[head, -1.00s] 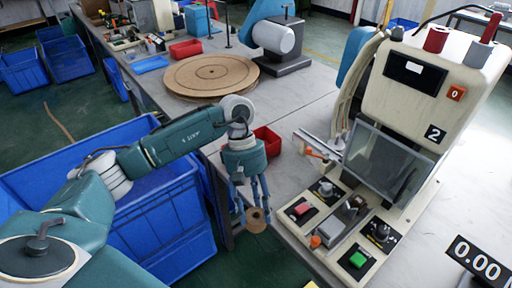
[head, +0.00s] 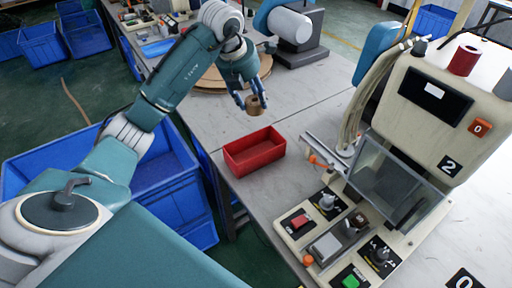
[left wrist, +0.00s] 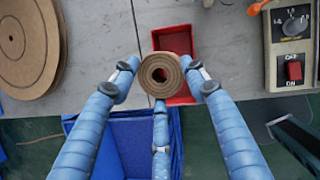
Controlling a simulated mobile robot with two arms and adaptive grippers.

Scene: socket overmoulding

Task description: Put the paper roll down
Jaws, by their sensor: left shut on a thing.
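The paper roll (head: 256,109) is a small brown ring-shaped roll with a hole through its middle. My left gripper (head: 252,98) is shut on it and holds it above the grey table, just behind the red box in the head view. In the left wrist view the roll (left wrist: 161,89) sits between the blue fingertips (left wrist: 160,72), its hole facing the camera, overlapping the red box (left wrist: 174,39) behind it. The gap beneath the roll is hard to judge. My right gripper is not in view.
The open red box (head: 254,158) stands near the table's edge. A large brown disc (head: 208,82) lies behind my arm. The beige machine (head: 440,115) with its clear guard and control knobs stands to the right. Blue crates (head: 165,195) are on the floor at left. Bare table (head: 310,105) lies right of the roll.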

